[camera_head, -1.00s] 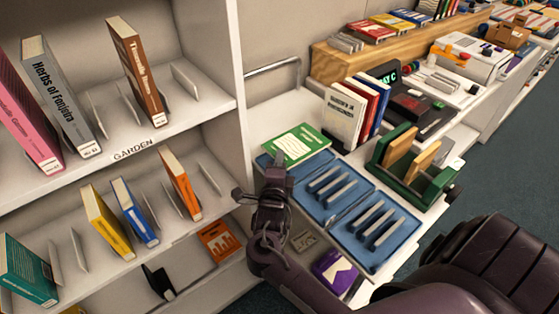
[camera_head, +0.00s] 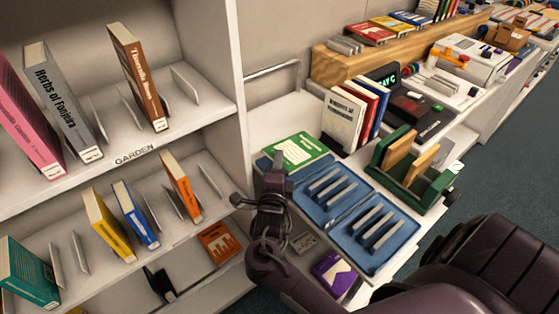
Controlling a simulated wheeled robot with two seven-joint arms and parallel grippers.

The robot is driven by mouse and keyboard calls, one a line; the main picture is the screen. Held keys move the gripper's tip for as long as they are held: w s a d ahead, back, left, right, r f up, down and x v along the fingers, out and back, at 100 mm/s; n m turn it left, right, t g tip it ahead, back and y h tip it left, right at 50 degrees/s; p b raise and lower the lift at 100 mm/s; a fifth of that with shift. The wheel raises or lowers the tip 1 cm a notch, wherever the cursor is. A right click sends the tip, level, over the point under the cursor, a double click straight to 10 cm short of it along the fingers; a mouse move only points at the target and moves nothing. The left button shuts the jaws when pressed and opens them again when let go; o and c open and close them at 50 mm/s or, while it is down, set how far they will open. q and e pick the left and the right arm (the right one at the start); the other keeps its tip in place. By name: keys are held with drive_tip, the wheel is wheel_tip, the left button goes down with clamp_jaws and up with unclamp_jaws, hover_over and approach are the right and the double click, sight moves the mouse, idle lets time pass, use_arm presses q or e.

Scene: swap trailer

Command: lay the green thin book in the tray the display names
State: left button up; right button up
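The green thin book (camera_head: 301,150) lies flat, cover up, at the far left end of the blue trays on the white counter. My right gripper (camera_head: 275,168) is at the book's near left side, pointing away from me; whether it touches the book and whether its fingers are parted are not clear. A blue tray (camera_head: 342,208) with upright grey dividers lies to the right of the gripper, and more blue tray (camera_head: 372,262) continues nearer. A dark display (camera_head: 383,73) shows green letters ending in "AY C"; its left part is hidden by books. My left gripper is not in view.
A white shelf unit (camera_head: 215,128) with upright books and a GARDEN label stands on the left. Upright books (camera_head: 345,117) and a green rack (camera_head: 428,190) with wooden pieces stand beyond the trays. A purple item (camera_head: 332,272) lies lower down, near the arm.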

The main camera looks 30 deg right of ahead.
drive_tip(key=b+v, duration=0.1)
drive_tip(key=v, duration=0.9)
drive_tip(key=shift+s+a, duration=0.25)
drive_tip(key=s+a+f+n+g+y, duration=0.1)
drive_tip(key=a+f+n+y, duration=0.15)
drive_tip(key=f+n, duration=0.6)
drive_tip(key=s+a+f+n+g+y, duration=0.1)
drive_tip(key=s+a+f+n+y, duration=0.2)
drive_tip(key=f, duration=1)
drive_tip(key=a+f+n+g+y, duration=0.1)
drive_tip(key=f+n+y, duration=0.4)
drive_tip(key=f, duration=0.6)
drive_tip(key=s+d+f+n+g, duration=0.1)
drive_tip(key=s+f+n+g, duration=0.2)
drive_tip(key=s+f, duration=0.4)
drive_tip(key=s+d+f+n+g, duration=0.2)
drive_tip(key=s+f+n, duration=0.3)
drive_tip(key=s, duration=0.8)
drive_tip(key=s+d+f+n+g+y, duration=0.1)
drive_tip(key=s+f+n+g, duration=0.3)
drive_tip(key=s+f, duration=0.5)
drive_tip(key=shift+s+d+g, duration=0.4)
